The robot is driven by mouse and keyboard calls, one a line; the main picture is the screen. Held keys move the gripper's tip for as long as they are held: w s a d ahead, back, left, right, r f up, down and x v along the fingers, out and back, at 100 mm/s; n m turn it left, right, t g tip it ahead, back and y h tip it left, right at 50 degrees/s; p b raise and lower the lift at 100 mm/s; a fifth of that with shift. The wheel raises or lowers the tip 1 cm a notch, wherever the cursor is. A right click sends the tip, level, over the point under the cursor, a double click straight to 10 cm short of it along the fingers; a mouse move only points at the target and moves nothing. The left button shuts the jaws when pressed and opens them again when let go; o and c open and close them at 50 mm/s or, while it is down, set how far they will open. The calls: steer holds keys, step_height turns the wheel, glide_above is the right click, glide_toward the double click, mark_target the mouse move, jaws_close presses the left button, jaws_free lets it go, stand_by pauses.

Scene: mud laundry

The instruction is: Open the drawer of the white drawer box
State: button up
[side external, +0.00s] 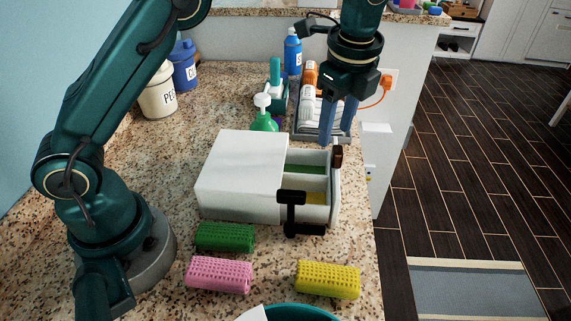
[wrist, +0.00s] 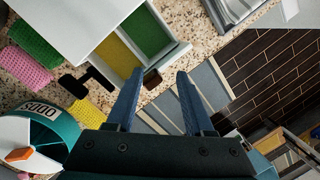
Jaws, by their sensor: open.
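The white drawer box (side external: 238,172) sits on the speckled counter. Its drawer (side external: 335,195) is pulled part way out to the right, showing compartments with a green and a yellow bottom. The drawer also shows in the wrist view (wrist: 172,58). A small dark brown handle (side external: 338,157) is on the drawer's front face; it shows in the wrist view too (wrist: 152,79). My gripper (side external: 338,138) is open and empty, fingers pointing down near the drawer's far front corner. In the wrist view the handle appears between the fingertips (wrist: 160,72), nearer the left one; contact cannot be told.
A black T-shaped piece (side external: 291,205) is at the drawer's near side. Green (side external: 225,237), pink (side external: 218,274) and yellow (side external: 328,279) sponges lie in front. A green pump bottle (side external: 264,120) and a grey tray (side external: 322,132) stand behind. The counter edge is right of the drawer.

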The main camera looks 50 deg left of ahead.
mark_target(339, 151)
steer(key=m, duration=0.3)
steer(key=m+t+y, duration=0.1)
steer(key=m, duration=0.1)
steer(key=shift+s+d+r, duration=0.15)
steer(key=shift+s+d, duration=0.2)
steer(key=m, duration=0.2)
steer(key=shift+s+d+r+m+t, duration=0.1)
steer(key=shift+s+d+m+t, duration=0.1)
steer(key=shift+d+m+t, duration=0.15)
steer(key=shift+s+d+r+m, duration=0.25)
steer(key=shift+s+d+m, duration=0.15)
steer(key=shift+m, duration=0.35)
steer(key=shift+s+d+r+t+y, duration=0.1)
steer(key=shift+d+t+y, duration=0.15)
steer(key=shift+d+y, duration=0.1)
steer(key=shift+f, duration=0.2)
steer(key=shift+x, duration=2.25)
steer(key=shift+d, duration=0.1)
jaws_close()
